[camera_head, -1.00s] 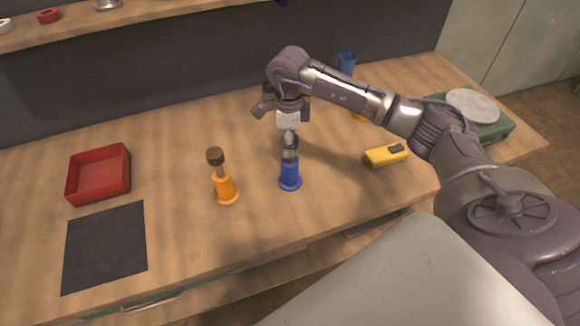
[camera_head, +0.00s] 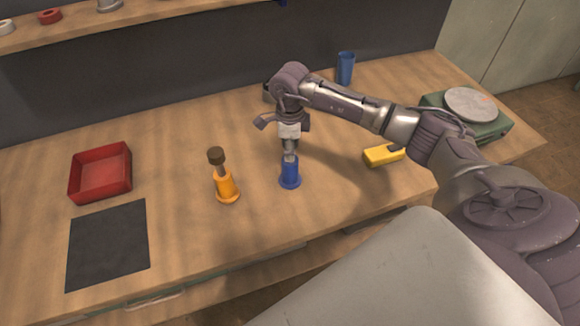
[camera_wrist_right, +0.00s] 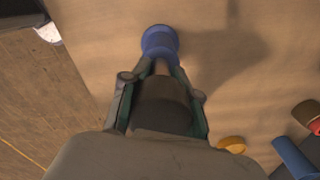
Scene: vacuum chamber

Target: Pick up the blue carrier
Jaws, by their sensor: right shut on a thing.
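The blue carrier (camera_head: 290,174) stands upright on the wooden bench, right of the orange carrier (camera_head: 226,188), which has a thin stem and a brown knob. My right gripper (camera_head: 290,147) is directly above the blue carrier, pointing down. In the right wrist view, the gripper's fingers (camera_wrist_right: 157,85) are shut on the dark knob at the top of the carrier, and its round blue base (camera_wrist_right: 160,42) shows beyond them. I cannot tell any gap between base and bench. My left gripper is not in view.
A red tray (camera_head: 127,176) and a black mat (camera_head: 107,245) lie at the left. A yellow device (camera_head: 380,156) lies right of the carrier. A blue cup (camera_head: 345,68) stands behind my arm, and a green scale (camera_head: 490,128) at the right. The bench front is clear.

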